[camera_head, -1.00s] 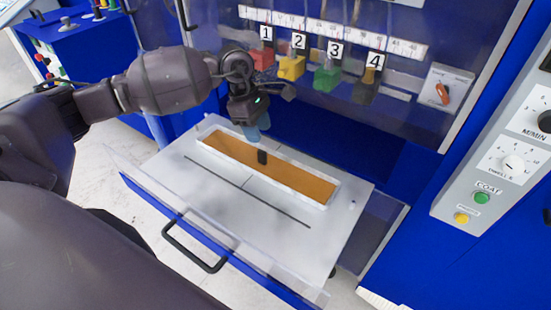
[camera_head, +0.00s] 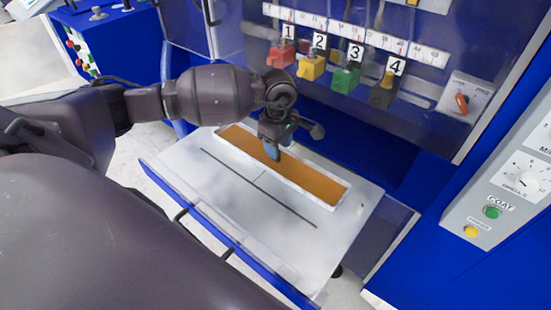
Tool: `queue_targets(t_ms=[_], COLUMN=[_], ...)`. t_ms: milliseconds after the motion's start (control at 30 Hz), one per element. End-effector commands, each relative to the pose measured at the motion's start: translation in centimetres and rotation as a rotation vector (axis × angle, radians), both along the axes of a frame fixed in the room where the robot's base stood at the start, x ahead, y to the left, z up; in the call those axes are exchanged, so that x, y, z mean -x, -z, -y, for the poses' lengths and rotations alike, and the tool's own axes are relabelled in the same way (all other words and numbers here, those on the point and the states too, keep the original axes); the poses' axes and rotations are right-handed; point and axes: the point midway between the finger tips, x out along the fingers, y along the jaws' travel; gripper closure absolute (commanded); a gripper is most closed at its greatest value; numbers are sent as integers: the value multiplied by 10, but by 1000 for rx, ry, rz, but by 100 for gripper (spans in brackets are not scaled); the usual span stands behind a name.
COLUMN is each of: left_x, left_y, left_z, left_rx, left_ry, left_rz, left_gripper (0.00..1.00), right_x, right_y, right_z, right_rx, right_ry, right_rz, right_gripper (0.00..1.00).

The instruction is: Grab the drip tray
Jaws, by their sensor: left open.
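The drip tray (camera_head: 316,183) is a long, narrow white-rimmed tray with an orange-brown inside. It lies slantwise on the white top of a pulled-out shelf (camera_head: 262,225). My left gripper (camera_head: 272,152) is over the middle of the tray, its blue fingertips pointing down at it. The gripper is open. The small black grip at the tray's middle is hidden, apparently behind the fingers. I cannot tell whether the fingers touch the tray. My right gripper is not in view.
The blue machine stands behind, with numbered coloured blocks (camera_head: 312,67) hanging behind a clear panel close above my gripper. A control panel (camera_head: 515,185) with knobs and buttons is at the right. The shelf's front part is clear, apart from a dark slot.

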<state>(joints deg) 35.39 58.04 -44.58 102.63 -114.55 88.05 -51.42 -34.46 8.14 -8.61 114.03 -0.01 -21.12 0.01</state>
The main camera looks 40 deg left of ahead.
Motion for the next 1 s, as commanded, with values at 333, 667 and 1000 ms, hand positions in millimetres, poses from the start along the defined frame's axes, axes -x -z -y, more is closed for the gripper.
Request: queue_targets(t_ms=[333,667,1000], left_x=[2,2,2], left_y=[36,37,36], left_z=[0,0,0], left_rx=[0,0,0], left_ry=[-1,0,0], left_rz=[-1,0,1], left_gripper=[57,73,100], right_x=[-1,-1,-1], right_y=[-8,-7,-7], right_z=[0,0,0], right_rx=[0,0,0], right_ry=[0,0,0], right_rz=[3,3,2], right_gripper=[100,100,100])
